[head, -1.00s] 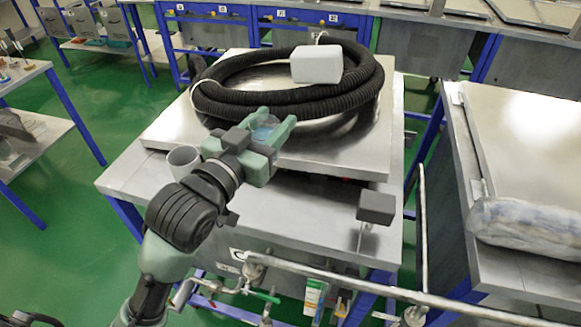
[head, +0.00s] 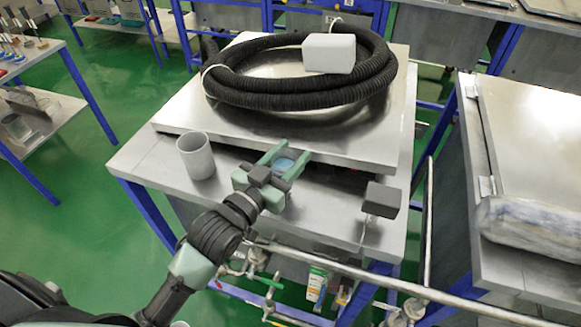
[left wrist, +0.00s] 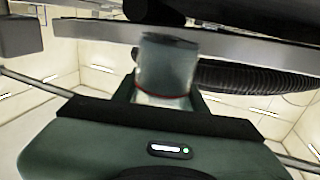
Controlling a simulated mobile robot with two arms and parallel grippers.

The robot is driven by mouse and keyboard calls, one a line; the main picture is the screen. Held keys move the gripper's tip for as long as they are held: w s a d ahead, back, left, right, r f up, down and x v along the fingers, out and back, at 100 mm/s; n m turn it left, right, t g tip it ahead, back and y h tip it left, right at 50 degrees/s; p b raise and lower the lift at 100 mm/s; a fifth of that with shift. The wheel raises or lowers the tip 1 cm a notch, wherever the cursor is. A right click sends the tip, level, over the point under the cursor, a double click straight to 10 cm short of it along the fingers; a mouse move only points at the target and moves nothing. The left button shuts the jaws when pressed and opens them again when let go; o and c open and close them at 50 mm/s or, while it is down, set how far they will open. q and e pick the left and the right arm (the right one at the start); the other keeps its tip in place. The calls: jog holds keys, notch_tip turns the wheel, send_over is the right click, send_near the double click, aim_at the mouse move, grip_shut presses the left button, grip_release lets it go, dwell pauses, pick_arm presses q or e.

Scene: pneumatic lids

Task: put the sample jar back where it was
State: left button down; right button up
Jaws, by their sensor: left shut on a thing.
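The sample jar (head: 284,165) is a small vessel with a bluish content, held between the fingers of my left gripper (head: 288,159). The gripper is shut on it at the front edge of the raised metal lid (head: 340,143). In the left wrist view the jar (left wrist: 166,70) looks translucent with a thin red line around it, clasped between the dark fingers. Whether the jar touches the surface below is hidden. My right gripper is not in view.
A coiled black hose (head: 290,90) and a white block (head: 329,53) lie on the lid. A grey open cup (head: 196,156) stands left of my gripper. A dark block on a thin stem (head: 381,198) stands to the right. A metal rail (head: 400,290) crosses in front.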

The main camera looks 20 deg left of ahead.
pick_arm(q)
notch_tip(320, 180, down, 4)
jog(key=shift+f, duration=0.15)
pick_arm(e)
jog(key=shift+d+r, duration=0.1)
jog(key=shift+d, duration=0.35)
pick_arm(q)
jog(key=shift+f, duration=0.1)
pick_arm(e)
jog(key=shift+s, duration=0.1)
pick_arm(q)
jog(key=c, duration=0.8)
grip_release()
jog(key=shift+r, duration=0.2)
jog(key=b+v, duration=0.3)
jog(key=v, duration=0.9)
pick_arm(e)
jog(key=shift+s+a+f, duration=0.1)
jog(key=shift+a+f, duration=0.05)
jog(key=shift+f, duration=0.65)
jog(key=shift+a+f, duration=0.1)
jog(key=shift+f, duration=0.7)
